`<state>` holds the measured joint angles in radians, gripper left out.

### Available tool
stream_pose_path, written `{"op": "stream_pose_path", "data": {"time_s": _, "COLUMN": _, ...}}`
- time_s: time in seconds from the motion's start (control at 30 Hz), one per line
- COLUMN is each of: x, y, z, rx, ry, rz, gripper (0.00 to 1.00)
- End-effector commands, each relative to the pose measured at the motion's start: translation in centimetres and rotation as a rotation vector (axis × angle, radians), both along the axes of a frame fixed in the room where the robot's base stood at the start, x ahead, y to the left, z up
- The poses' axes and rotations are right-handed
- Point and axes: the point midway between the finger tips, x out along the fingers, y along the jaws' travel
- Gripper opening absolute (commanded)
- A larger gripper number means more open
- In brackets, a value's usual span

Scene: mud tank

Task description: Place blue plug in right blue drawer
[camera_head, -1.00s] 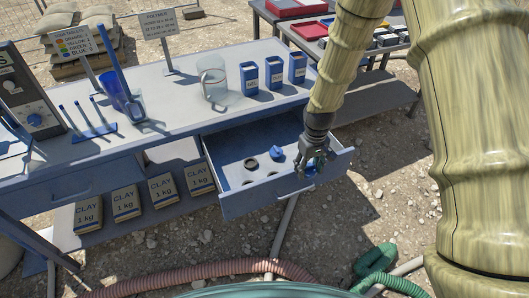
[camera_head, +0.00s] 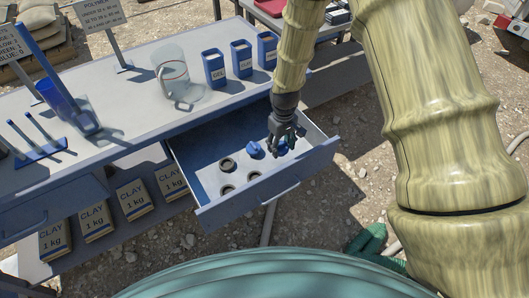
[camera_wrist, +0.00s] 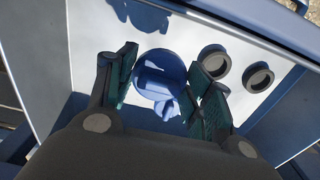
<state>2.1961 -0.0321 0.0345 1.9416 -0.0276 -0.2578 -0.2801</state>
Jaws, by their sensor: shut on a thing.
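The right blue drawer (camera_head: 207,212) is pulled open under the bench top. My gripper (camera_head: 282,138) points down over the right part of its light floor. It is shut on a blue plug (camera_wrist: 150,70), which shows between the green-padded fingers (camera_wrist: 166,88) in the wrist view. I cannot tell whether the held plug touches the drawer floor. Another blue plug (camera_head: 254,150) sits in the drawer just left of my gripper.
Several dark round rings (camera_head: 227,164) are on the drawer floor, two of them right of the fingers in the wrist view (camera_wrist: 258,77). The drawer's front panel (camera_head: 300,178) is close. Blue containers (camera_head: 241,58) and a glass jug (camera_head: 172,72) stand on the bench.

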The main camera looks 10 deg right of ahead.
Motion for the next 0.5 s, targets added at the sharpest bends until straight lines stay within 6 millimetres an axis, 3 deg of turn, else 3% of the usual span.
{"op": "stream_pose_path", "data": {"time_s": 0.23, "x": -0.1, "y": 0.0, "z": -3.2, "rx": 0.0, "ry": 0.002, "rz": -0.001, "gripper": 0.31}}
{"op": "stream_pose_path", "data": {"time_s": 0.5, "x": -0.1, "y": -0.2, "z": -4.4, "rx": 0.0, "ry": 0.0, "rz": -0.003, "gripper": 0.31}}
